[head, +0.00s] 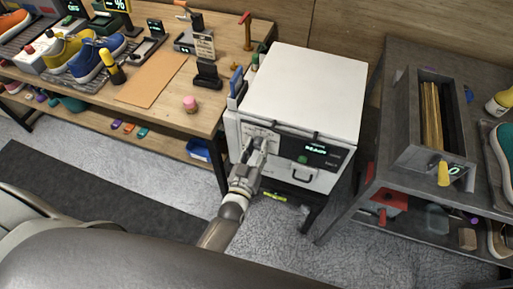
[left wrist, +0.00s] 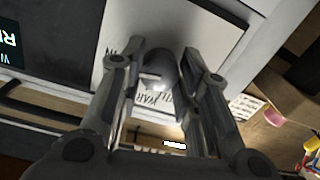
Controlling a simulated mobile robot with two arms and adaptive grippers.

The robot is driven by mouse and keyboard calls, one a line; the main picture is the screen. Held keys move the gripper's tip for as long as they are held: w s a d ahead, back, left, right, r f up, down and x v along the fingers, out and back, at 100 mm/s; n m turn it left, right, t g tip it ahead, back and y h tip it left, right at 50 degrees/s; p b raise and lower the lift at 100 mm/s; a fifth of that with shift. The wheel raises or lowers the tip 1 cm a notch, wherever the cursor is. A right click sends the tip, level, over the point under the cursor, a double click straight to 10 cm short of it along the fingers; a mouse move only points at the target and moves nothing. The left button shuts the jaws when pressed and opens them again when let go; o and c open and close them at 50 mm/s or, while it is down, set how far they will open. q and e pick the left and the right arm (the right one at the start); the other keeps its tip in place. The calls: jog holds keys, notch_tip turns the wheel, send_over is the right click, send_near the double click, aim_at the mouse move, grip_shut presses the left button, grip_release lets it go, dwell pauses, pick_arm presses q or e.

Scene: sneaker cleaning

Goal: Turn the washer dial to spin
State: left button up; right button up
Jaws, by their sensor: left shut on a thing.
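The white washer (head: 305,90) stands between two tables in the head view, its front panel facing me. The panel has a dark display (head: 318,149) with lit green text, and a green spot below it. My left gripper (head: 258,143) is at the panel's left part and mostly hides the dial there. In the left wrist view the rounded grey dial (left wrist: 163,72) sits between the two fingers of my left gripper (left wrist: 167,75), which are shut on it. Part of a printed label shows by the dial; its pointer setting cannot be read. My right gripper is not in view.
A wooden table (head: 210,112) with sneakers (head: 95,62), an orange mat (head: 152,80) and a pink jar (head: 190,103) is on the left. A dark grey table (head: 390,70) with a grey bin (head: 402,145) is on the right. Grey floor lies in front.

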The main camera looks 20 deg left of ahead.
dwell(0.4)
pick_arm(q)
jog(key=o, duration=1)
jog(key=s, duration=1.2)
